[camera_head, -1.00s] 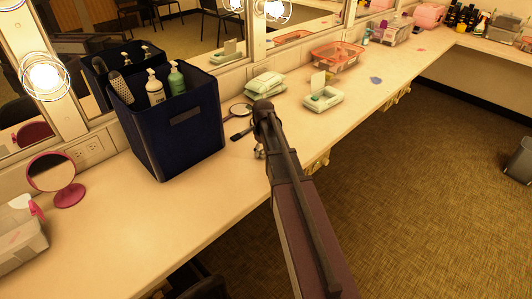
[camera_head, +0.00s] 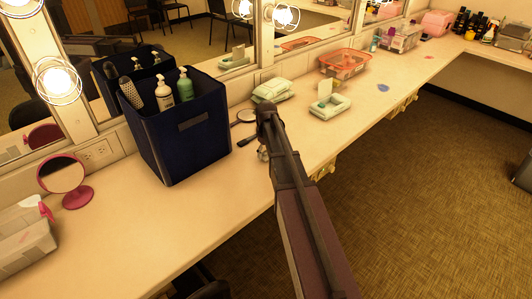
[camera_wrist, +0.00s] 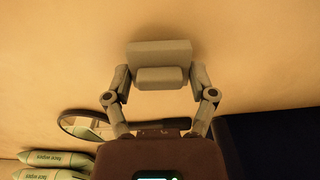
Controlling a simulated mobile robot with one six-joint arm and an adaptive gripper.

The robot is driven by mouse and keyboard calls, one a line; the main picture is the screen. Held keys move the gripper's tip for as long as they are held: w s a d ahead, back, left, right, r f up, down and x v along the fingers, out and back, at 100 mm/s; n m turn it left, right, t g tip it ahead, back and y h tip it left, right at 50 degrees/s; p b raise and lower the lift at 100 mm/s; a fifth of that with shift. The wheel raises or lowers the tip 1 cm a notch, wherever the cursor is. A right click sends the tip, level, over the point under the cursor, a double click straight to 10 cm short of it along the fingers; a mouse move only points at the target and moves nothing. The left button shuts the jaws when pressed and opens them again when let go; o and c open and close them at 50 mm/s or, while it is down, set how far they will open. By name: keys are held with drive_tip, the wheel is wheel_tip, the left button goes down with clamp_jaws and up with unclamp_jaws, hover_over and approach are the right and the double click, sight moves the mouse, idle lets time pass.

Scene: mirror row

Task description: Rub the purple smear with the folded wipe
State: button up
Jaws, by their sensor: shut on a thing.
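The purple smear (camera_head: 383,88) is a small bluish-purple patch on the counter, to the right of and beyond my gripper in the head view. My gripper (camera_head: 263,154) is mostly hidden behind my arm there, over the counter near the navy caddy. In the wrist view my gripper (camera_wrist: 160,76) is shut on the folded wipe (camera_wrist: 160,52), a grey block-like piece held between the fingers. The wipe is apart from the smear, and I cannot tell its height above the counter.
A navy caddy (camera_head: 180,140) with bottles stands left of my gripper. A hand mirror (camera_head: 244,117), wipe packs (camera_head: 272,90), an open wipe tub (camera_head: 330,107) and an orange basket (camera_head: 345,63) line the back. The counter around the smear is clear; a red smear (camera_head: 428,57) lies farther on.

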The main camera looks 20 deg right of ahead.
drive_tip(key=shift+r+p, duration=2.25)
drive_tip(key=shift+r, duration=0.25)
drive_tip(key=shift+r, duration=0.1)
drive_tip(key=shift+r+p, duration=1.45)
drive_tip(key=shift+p, duration=0.05)
